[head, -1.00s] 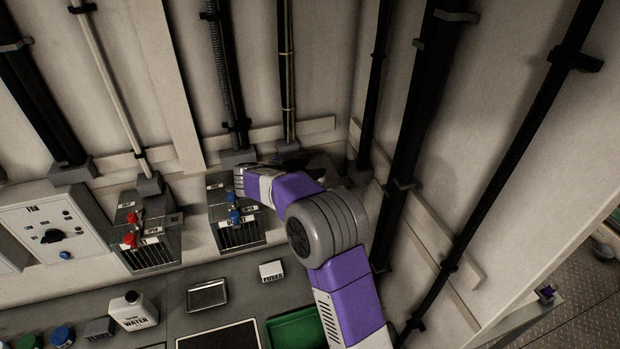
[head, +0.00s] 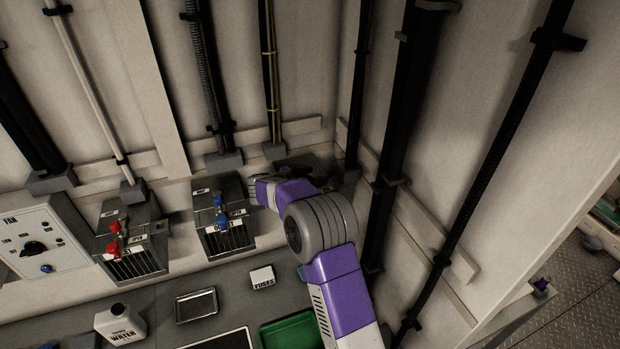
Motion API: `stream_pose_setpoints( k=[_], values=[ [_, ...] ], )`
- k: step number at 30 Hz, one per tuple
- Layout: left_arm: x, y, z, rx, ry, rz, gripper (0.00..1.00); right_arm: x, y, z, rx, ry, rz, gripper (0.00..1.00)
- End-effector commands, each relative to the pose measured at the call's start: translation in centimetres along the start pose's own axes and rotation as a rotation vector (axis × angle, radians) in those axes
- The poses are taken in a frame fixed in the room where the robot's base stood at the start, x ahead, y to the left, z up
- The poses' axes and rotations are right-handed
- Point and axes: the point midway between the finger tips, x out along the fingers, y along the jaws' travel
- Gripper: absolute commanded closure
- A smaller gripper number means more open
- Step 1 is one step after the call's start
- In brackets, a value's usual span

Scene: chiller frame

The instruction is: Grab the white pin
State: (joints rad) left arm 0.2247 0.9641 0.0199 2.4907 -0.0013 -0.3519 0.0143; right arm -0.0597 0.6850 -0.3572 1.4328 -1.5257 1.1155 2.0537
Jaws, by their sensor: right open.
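I cannot make out a white pin in the head view. My right arm comes up from the bottom and bends left at a grey joint. Its purple forearm end stands close to the right side of a grey box with blue knobs (head: 222,211). My right gripper (head: 303,164) is mostly hidden behind this arm, as a dark shape near the wall corner; its fingertips are not clear. I see nothing held in it. My left gripper is not in view.
A grey box with red knobs (head: 130,240) and a fan panel (head: 42,246) are at left. On the counter are a water jug (head: 120,324), a metal tray (head: 197,305), a small box labelled FUSES (head: 263,277) and a green tray (head: 288,330). Pipes line the walls.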

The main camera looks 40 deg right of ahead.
Motion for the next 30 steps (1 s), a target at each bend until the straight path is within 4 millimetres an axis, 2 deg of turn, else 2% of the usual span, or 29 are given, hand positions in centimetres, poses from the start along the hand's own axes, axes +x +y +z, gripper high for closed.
stream_pose_setpoints(
  k=[8, 19, 26, 30],
  values=[
    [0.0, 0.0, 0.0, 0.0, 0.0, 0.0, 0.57, 0.4, 0.0, 0.1, 0.0, 0.0, -0.001, 0.43],
    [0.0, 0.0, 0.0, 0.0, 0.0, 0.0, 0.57, 0.4, 0.0, 0.0, 0.0, 0.0, -0.001, 0.98],
    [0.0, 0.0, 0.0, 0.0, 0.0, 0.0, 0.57, 0.3, 0.0, -0.1, 0.001, 0.001, -0.001, 0.98],
    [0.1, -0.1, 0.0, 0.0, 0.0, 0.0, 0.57, -0.1, -0.1, -1.3, 0.005, 0.002, -0.002, 0.98]
  ],
)
